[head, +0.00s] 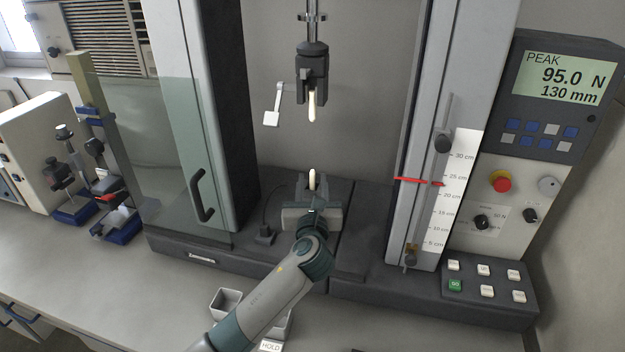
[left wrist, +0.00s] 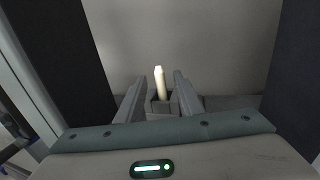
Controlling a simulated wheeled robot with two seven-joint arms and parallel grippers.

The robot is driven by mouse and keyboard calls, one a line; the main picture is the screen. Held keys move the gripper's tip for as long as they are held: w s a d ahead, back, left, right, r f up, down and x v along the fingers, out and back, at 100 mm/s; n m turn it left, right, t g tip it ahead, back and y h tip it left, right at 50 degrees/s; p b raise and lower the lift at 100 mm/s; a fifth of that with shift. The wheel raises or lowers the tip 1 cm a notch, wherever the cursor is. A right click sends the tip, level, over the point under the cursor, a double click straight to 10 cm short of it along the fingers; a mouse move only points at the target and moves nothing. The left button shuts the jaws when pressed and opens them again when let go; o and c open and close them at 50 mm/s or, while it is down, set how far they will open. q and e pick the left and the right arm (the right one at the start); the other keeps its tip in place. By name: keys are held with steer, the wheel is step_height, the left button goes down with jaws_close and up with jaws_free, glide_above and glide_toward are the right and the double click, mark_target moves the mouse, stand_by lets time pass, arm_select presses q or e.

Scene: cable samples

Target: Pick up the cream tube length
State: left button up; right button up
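A short cream tube length (head: 312,180) stands upright in the lower clamp (head: 298,217) of the testing machine. Another cream piece (head: 311,106) hangs from the upper clamp (head: 312,66), above it and apart from it. My left gripper (head: 316,204) is in front of the lower clamp, partly covering it. In the left wrist view, the cream tube (left wrist: 160,82) stands beyond and between the two fingers of my left gripper (left wrist: 161,92), with a gap on each side. That gripper is open and empty. My right gripper is not in view.
The machine's columns flank the work space, with a clear guard door (head: 160,150) at the left. A control panel (head: 500,200) stands at the right. A small open bin (head: 226,301) and a HOLD label (head: 271,346) are on the bench by my left arm.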

arm_select(q)
steer(key=shift+w+f, duration=0.1)
steer(key=shift+w, duration=1.25)
jaws_close()
